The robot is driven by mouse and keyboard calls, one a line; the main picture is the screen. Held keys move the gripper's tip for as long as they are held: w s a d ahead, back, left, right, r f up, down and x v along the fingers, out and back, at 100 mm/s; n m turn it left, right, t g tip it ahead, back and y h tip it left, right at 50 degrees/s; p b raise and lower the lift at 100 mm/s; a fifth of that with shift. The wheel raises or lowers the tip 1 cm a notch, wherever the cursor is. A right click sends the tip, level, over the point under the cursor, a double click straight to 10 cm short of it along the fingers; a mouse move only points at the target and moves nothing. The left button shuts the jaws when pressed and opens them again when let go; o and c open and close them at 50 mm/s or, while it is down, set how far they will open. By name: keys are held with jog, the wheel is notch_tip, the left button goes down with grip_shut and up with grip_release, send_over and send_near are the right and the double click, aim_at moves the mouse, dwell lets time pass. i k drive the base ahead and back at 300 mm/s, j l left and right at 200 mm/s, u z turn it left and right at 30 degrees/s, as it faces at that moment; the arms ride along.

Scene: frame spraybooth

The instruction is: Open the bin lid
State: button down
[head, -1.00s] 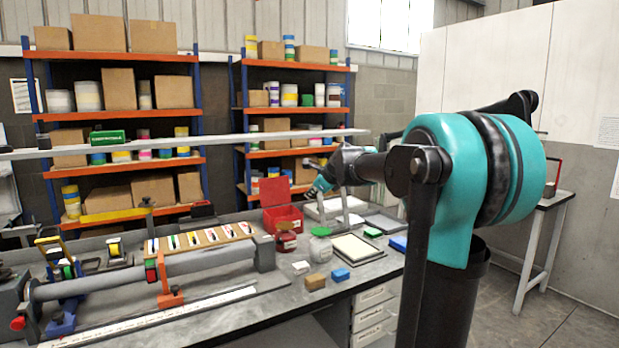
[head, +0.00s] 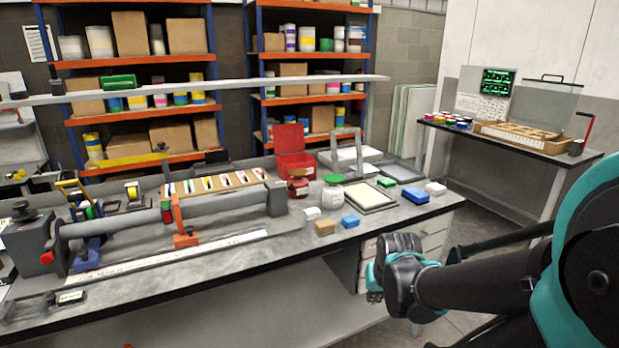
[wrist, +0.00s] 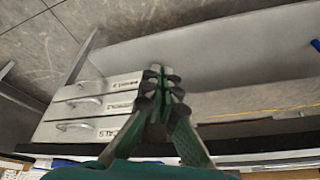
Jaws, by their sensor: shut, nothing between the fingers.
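A red bin (head: 293,166) stands on the workbench, towards the back right, in the head view. Its red lid (head: 289,137) stands upright at the rear of the bin. My gripper (head: 374,296) is low in front of the bench, below and to the right of the bin, near the drawers. In the wrist view my gripper (wrist: 163,75) is shut, with its green and dark fingers together and nothing between them. The bin is not seen in the wrist view.
The drawer unit (wrist: 95,105) under the bench is close to my gripper. Jars, a green-lidded pot (head: 333,193), a framed screen (head: 370,197) and small blocks lie near the bin. A side table (head: 510,141) stands at the right. Some floor is clear.

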aim_at(288, 138)
jog(key=i+l+z, duration=0.25)
jog(key=l+z, duration=0.2)
jog(key=i+l+z, duration=0.3)
jog(key=l+z, duration=0.15)
jog(key=l, duration=0.15)
jog(key=i+l+z, duration=0.85)
jog(key=i+z, duration=0.5)
jog(key=i+u, duration=0.5)
jog(key=i+l+u, duration=0.25)
jog(key=i+u, duration=0.25)
jog(key=i, duration=0.15)
jog(key=i+j+u, duration=0.25)
jog(key=i+u, duration=0.25)
jog(key=i+j+u, duration=0.1)
jog(key=i+u, duration=0.25)
jog(key=u, duration=0.15)
jog(key=i+l+u, duration=0.15)
jog(key=i+u, duration=0.55)
jog(key=i, duration=0.5)
jog(key=i+l+u, duration=0.2)
jog(key=i, duration=0.55)
jog(key=i+u, duration=0.25)
jog(key=u, duration=0.2)
jog(key=i+l+u, duration=0.15)
jog(key=u, duration=0.25)
jog(key=i+l+u, duration=0.25)
jog(key=u, duration=0.2)
jog(key=i+l+u, duration=0.25)
jog(key=u, duration=0.2)
